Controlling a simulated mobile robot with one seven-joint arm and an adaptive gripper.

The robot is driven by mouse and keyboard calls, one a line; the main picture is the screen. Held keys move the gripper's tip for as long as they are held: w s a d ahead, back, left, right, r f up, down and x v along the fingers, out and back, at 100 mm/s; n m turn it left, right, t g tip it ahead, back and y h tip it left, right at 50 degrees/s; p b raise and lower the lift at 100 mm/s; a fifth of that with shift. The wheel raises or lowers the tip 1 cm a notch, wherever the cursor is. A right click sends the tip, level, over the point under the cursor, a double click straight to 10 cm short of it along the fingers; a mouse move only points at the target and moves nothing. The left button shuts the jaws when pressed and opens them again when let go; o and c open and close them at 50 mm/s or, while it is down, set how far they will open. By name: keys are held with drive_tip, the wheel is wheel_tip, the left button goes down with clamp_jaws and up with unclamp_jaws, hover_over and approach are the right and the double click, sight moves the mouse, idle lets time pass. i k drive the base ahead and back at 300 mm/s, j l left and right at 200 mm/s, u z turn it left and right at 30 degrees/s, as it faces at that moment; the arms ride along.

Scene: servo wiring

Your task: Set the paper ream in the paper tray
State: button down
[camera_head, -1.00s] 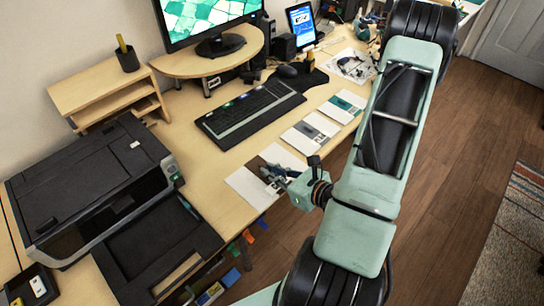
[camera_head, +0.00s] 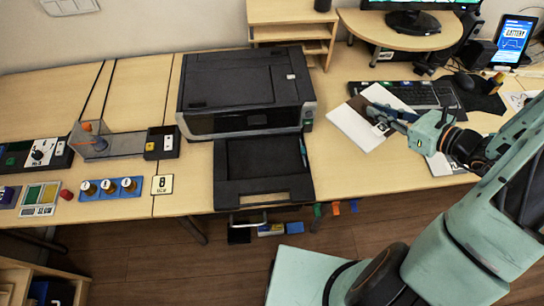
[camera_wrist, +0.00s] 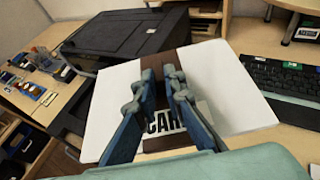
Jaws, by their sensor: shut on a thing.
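My gripper (camera_head: 376,113) is shut on the paper ream (camera_head: 356,128), a flat white block with a brown band across its middle. In the wrist view the fingers (camera_wrist: 173,72) grip at the brown band of the ream (camera_wrist: 216,85). A dark-lettered label there is partly hidden by the fingers. The ream is right of the printer, apart from the paper tray, and looks lifted off the desk, though the height is hard to tell. The paper tray (camera_head: 264,165) is black, shallow and empty, sticking out from the printer's front.
The black printer (camera_head: 240,85) stands behind the tray. A keyboard (camera_head: 425,93) lies behind the ream. Bare desk lies between tray and ream.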

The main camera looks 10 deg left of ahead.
sight(265, 158)
drive_tip(key=j+u, duration=0.25)
drive_tip(key=j, duration=0.85)
drive_tip(key=j+u, duration=0.25)
drive_tip(key=j, duration=0.85)
drive_tip(key=k, duration=0.05)
